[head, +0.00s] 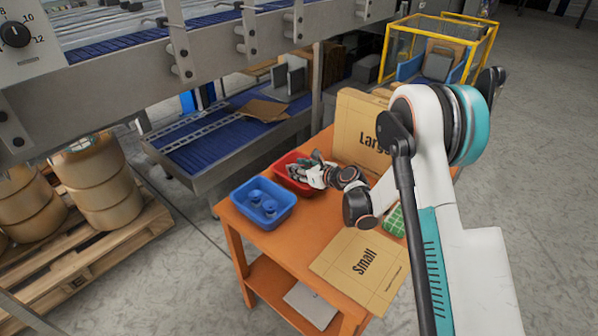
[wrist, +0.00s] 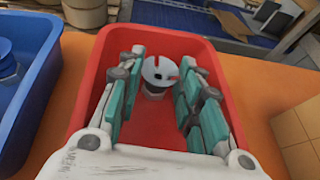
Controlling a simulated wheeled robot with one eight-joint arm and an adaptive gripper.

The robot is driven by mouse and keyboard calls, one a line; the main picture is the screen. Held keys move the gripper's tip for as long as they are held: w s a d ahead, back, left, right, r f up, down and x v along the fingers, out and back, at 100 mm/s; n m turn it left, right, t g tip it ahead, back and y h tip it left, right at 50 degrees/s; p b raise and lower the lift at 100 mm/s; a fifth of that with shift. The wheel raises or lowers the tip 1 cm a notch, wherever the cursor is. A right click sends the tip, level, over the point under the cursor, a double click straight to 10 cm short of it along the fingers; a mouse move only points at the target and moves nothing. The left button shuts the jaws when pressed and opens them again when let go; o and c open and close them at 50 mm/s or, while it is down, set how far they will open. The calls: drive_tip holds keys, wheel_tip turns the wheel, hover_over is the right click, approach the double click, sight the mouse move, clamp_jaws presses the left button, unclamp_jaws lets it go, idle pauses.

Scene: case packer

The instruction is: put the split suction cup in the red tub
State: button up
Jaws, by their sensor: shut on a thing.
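The red tub (head: 282,162) stands on the orange table beside the blue tub. In the head view my gripper (head: 303,171) is over it, with the fingers reaching in. In the wrist view the red tub (wrist: 88,82) surrounds my fingers. The split suction cup (wrist: 160,72), a pale grey round piece with red showing through slits in its face, is between the fingertips. My gripper is shut on it. Its lower part is dim, and I cannot tell whether it touches the tub floor. The cup is hidden in the head view.
The blue tub (head: 240,212), left of the red tub, holds blue suction cups (head: 264,205). A flat carton marked Small (head: 345,278) lies at the table's front; a carton marked Large (head: 352,125) stands behind. A blue roller conveyor (head: 205,150) runs beyond the table.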

drive_tip(key=o, duration=0.9)
